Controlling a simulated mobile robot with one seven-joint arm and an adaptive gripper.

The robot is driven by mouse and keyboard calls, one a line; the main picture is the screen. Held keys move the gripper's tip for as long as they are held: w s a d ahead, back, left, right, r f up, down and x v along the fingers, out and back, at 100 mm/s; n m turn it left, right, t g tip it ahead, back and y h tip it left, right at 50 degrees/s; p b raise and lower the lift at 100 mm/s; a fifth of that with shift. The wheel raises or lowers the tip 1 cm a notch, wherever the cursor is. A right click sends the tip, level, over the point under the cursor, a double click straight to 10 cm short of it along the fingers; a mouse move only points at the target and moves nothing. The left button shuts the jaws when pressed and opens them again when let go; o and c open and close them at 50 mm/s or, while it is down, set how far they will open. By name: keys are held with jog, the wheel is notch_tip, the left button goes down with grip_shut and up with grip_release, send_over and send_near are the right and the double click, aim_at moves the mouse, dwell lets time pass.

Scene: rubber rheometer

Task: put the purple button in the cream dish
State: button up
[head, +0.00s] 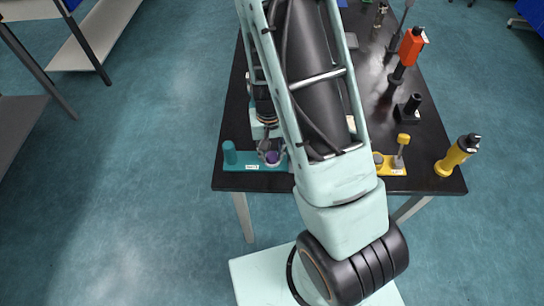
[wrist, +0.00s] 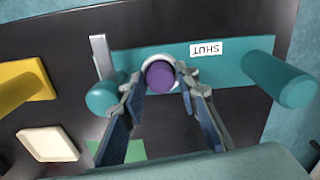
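The purple button (wrist: 160,75) is a short round piece with a pale rim around it, over the teal plate (wrist: 225,66). It also shows in the head view (head: 272,157). My gripper (wrist: 164,78) has one finger on either side of the button, and the fingers stand apart. It looks open, with narrow gaps beside the button; contact is hard to judge. The head view also shows my gripper (head: 269,150) at the teal plate. A cream square dish (wrist: 48,144) lies on the dark table, lower left in the wrist view.
The teal plate has a SHUT label, a teal post (wrist: 280,80) at right and a teal knob (wrist: 104,97) at left by a grey upright bar. A green square (wrist: 118,152) and a yellow block (wrist: 28,85) lie nearby. A yellow bottle-like tool (head: 457,156) stands at the table's right corner.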

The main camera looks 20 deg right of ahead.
jog(key=c, duration=0.7)
jog(key=shift+r, duration=0.1)
jog(key=shift+c, duration=0.2)
